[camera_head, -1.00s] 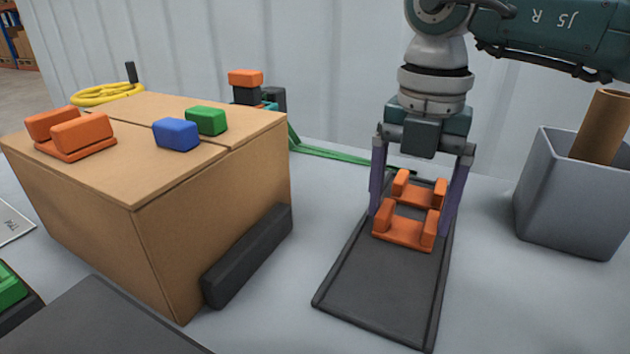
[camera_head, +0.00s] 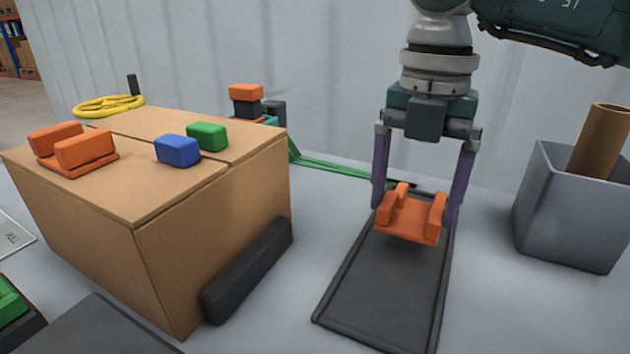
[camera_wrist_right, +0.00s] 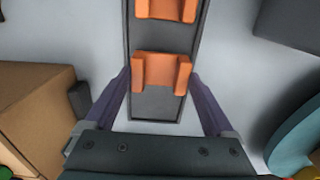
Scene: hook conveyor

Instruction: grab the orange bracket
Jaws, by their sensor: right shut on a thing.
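My right gripper (camera_head: 415,212) points down over the dark grey tray (camera_head: 385,290) and is shut on an orange bracket (camera_head: 408,222). The bracket has two raised blocks and sits between the purple fingers, a little above the tray. In the right wrist view the held bracket (camera_wrist_right: 160,75) shows between the fingertips. A second orange bracket (camera_wrist_right: 166,9) shows beyond it, over the tray's strip; in the head view it is mostly hidden behind the held one. Another orange bracket (camera_head: 74,150) lies on the cardboard box (camera_head: 215,215) at left. My left gripper is not in view.
A blue block (camera_head: 177,150) and a green block (camera_head: 207,136) sit on the box. A black bar (camera_head: 248,270) leans along its side. A grey bin (camera_head: 565,210) with a brown tube (camera_head: 600,140) stands at right. The table between tray and bin is clear.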

